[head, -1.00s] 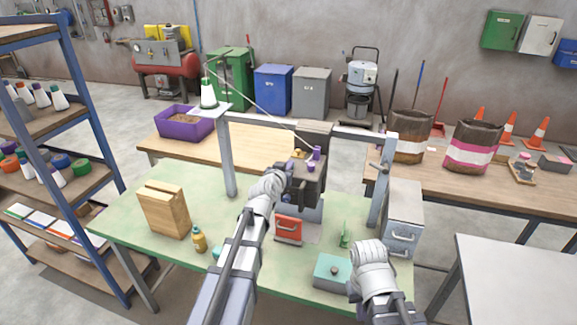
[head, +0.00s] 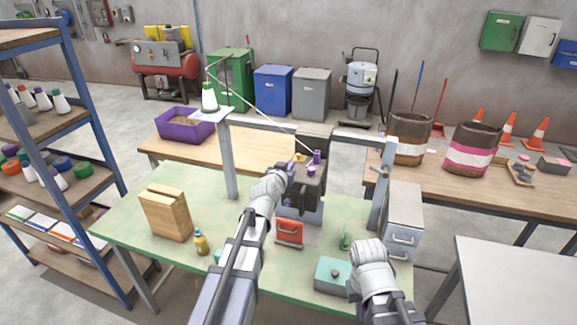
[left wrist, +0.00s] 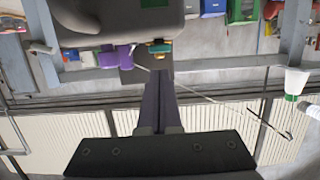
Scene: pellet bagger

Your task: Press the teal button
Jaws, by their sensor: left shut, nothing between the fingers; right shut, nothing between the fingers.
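My left gripper (head: 289,172) is shut and empty, at the dark machine head (head: 312,190) under the grey frame. In the left wrist view its fingers (left wrist: 158,76) point at a small teal piece with a yellow part (left wrist: 159,47), a little beyond the tips; I see no clear contact. This piece, likely the teal button, is hidden in the head view. Purple knobs (left wrist: 115,57) sit beside it; a purple part also shows in the head view (head: 317,157). My right gripper (head: 354,284) is shut, mostly hidden behind its wrist, near a teal box with a dark round knob (head: 332,272).
On the green table (head: 130,218) stand a wooden block (head: 166,213), a yellow bottle (head: 200,244), a red drawer (head: 289,232) and a grey cabinet (head: 402,220). A grey upright (head: 387,185) stands right of the machine. The table's front left is clear.

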